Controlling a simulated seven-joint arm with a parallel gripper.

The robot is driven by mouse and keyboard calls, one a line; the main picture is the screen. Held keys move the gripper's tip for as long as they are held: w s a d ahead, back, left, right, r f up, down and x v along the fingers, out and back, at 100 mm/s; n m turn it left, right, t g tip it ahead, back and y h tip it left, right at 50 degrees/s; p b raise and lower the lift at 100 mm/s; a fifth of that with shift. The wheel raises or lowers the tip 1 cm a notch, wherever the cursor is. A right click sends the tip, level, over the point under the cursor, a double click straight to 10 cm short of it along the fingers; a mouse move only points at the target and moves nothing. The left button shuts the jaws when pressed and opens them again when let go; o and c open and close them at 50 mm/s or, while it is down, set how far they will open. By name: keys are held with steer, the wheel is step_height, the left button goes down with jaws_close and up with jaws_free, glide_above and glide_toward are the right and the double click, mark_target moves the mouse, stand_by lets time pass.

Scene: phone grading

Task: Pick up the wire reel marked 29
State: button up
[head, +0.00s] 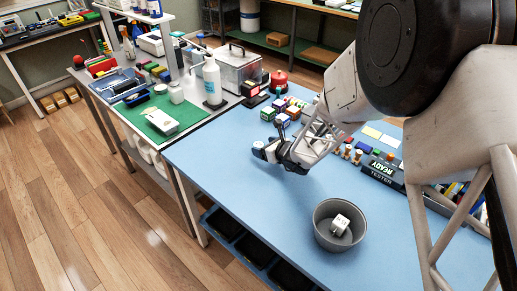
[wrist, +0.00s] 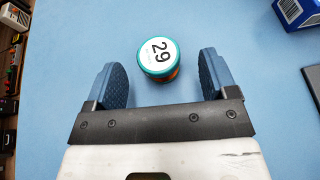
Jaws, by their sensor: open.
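The wire reel marked 29 (wrist: 158,57) shows in the wrist view, with a white round label, a teal rim and an orange-copper side. It appears to stand upright on the blue table. My gripper (wrist: 162,78) is open, with one blue ribbed finger to each side of the reel and visible gaps between. The reel sits partly ahead of the fingertips and is not held.
A grey bowl (head: 324,233) with a white box inside stands in front. Several small boxes (head: 285,108) are behind my gripper, and one blue box (wrist: 297,12) shows at the wrist view's upper right. A READY tester (head: 383,170) stands to the right. The table's front left is clear.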

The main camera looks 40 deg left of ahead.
mark_target(260, 145)
steer(key=shift+a, duration=0.15)
steer(key=shift+x, duration=2.45)
steer(key=shift+s, duration=0.1)
steer(key=shift+c, duration=0.2)
steer(key=c, duration=1)
